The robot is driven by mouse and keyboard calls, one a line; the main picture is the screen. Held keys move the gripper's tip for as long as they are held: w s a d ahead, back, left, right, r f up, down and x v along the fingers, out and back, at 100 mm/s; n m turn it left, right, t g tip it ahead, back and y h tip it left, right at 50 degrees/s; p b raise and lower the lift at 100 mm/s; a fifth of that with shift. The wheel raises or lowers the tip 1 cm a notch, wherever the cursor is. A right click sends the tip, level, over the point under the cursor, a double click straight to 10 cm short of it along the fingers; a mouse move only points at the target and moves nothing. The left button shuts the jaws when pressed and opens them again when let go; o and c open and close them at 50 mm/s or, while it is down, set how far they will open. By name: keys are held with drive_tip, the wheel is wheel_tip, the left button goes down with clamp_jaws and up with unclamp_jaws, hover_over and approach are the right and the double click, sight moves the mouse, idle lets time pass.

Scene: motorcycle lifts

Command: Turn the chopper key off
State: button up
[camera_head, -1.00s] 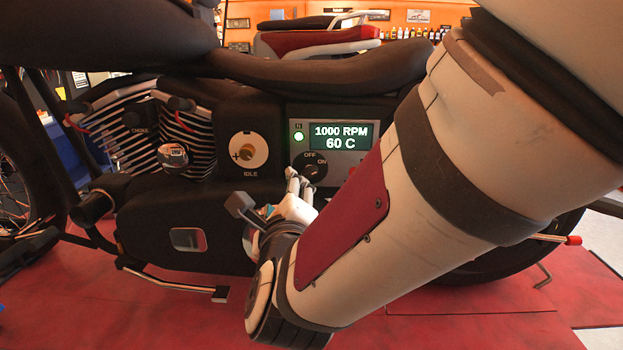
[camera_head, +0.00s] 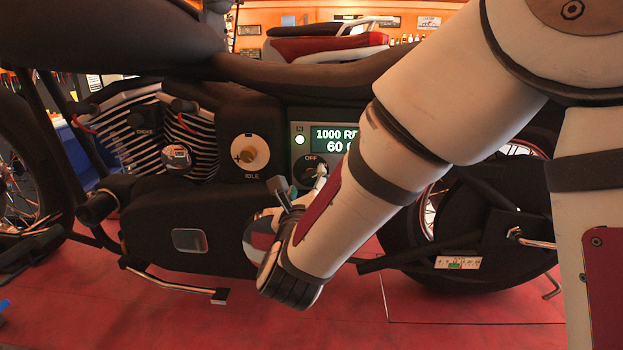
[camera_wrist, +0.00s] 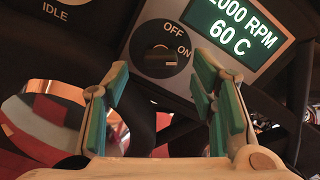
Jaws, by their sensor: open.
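The chopper key (camera_wrist: 160,60) is a dark knob on a round black dial marked OFF and ON. In the wrist view its bar lies nearly level, with its right end toward ON. The dial sits on a grey panel (camera_wrist: 140,38) below a display (camera_wrist: 238,32) reading 1000 RPM and 60 C; part of the display is cut off in the wrist view. My gripper (camera_wrist: 170,78) is open, its two green-padded fingers apart and empty. In the head view my arm partly hides the dial (camera_head: 304,163).
Left of the panel are the brass IDLE knob (camera_head: 250,153) and the CHOKE control (camera_head: 143,120). A green lamp (camera_head: 299,140) is lit beside the display. The rear wheel (camera_head: 430,215) stands behind my arm. Red floor (camera_head: 340,300) lies below the chopper.

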sight(309, 179)
drive_tip(key=shift+w+d, duration=0.1)
drive_tip(key=shift+w, duration=1.75)
drive_tip(key=c, duration=1.1)
